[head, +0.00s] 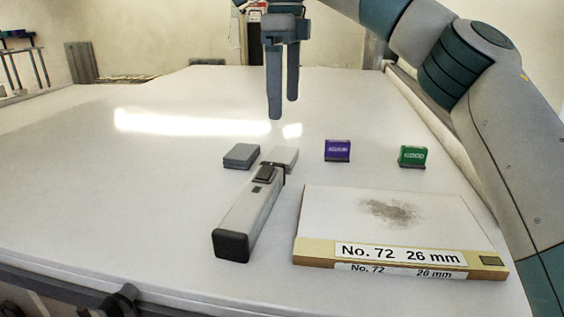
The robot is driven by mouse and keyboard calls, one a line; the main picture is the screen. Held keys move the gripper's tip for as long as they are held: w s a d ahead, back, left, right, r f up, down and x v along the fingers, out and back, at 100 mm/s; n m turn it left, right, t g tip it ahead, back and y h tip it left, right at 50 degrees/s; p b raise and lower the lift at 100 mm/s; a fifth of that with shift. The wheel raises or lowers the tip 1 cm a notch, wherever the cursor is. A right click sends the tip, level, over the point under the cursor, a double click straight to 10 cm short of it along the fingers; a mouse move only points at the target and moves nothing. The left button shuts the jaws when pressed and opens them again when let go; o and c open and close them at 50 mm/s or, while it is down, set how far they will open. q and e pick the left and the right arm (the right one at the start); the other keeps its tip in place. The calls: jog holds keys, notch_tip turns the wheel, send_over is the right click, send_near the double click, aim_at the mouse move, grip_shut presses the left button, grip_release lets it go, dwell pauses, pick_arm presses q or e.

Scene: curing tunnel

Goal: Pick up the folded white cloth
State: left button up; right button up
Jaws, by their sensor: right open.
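A small pale, flat folded piece, which looks like the folded white cloth (284,155), lies on the white table behind the far end of a grey handheld tool. The tool's tip hides part of it. My right gripper (284,106) hangs above the table with its fingers pointing down. In the picture its fingertips are above the pale piece and apart from it. It is open, with a narrow gap showing between the fingers, and nothing shows in it. My left gripper is not in view.
The grey handheld tool (249,217) with a black end lies nearby. A grey block (241,155) sits left of the cloth. A purple box (337,150) and a green box (412,156) stand right. A panel labelled "No. 72 26 mm" (330,212) lies front right. The table's left side is clear.

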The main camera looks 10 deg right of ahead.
jog(key=p, duration=0.1)
send_over(282, 154)
jog(key=f, duration=0.5)
jog(key=shift+d+f, duration=0.25)
jog(key=shift+s+f, duration=0.1)
jog(key=shift+f, duration=0.5)
jog(key=shift+f, duration=0.1)
jog(key=shift+a+f+p, duration=0.15)
jog(key=shift+f+p, duration=0.4)
jog(key=shift+p, duration=0.25)
notch_tip(282, 154, down, 3)
jog(key=shift+a+r+p, duration=0.1)
jog(key=shift+p, duration=0.75)
jog(key=shift+f, duration=0.6)
